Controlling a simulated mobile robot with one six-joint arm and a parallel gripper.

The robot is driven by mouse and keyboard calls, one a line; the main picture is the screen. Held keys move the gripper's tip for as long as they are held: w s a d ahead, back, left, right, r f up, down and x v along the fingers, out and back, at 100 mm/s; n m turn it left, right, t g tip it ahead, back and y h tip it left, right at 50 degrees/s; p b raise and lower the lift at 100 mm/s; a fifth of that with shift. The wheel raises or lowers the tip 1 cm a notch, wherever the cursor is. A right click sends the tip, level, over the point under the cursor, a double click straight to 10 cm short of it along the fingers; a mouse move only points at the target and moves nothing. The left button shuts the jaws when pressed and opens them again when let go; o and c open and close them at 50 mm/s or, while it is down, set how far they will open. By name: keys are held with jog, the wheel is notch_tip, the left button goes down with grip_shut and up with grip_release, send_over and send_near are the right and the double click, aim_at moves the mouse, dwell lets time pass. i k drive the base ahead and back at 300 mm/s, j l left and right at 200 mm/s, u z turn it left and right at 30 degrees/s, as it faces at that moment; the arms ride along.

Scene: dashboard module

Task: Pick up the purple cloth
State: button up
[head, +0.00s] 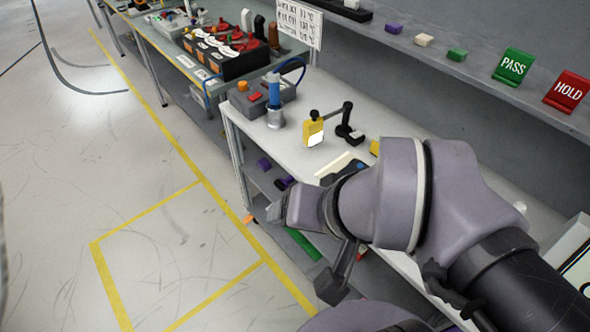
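No purple thing can be clearly made out as a cloth. A small purple item (264,164) lies on the lower shelf under the white workbench; it is too small to tell whether it is cloth. A dark purple and black item (285,183) lies beside it, left of my arm. A small purple block (393,28) sits on the upper wall shelf. My arm reaches in from the lower right across the bench front. A dark part of my gripper (332,286) shows below my wrist, in front of the bench. Its fingertips are not clear, and my arm hides part of the bench and lower shelf.
The white bench (318,163) holds a grey box with a blue-topped tool (274,98), a yellow device (313,130) and a black stand (347,125). Green PASS (513,67) and red HOLD (567,91) signs stand above. The floor at left, with yellow lines, is clear.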

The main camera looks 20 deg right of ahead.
aim_at(263, 163)
jog(key=i+j+z, duration=0.35)
jog(key=j, duration=0.75)
jog(key=j+z, duration=0.35)
jog(key=j, duration=0.8)
jog(key=j+z, duration=0.35)
jog(key=j, duration=0.85)
jog(key=i+l, duration=0.15)
jog(key=i, duration=0.35)
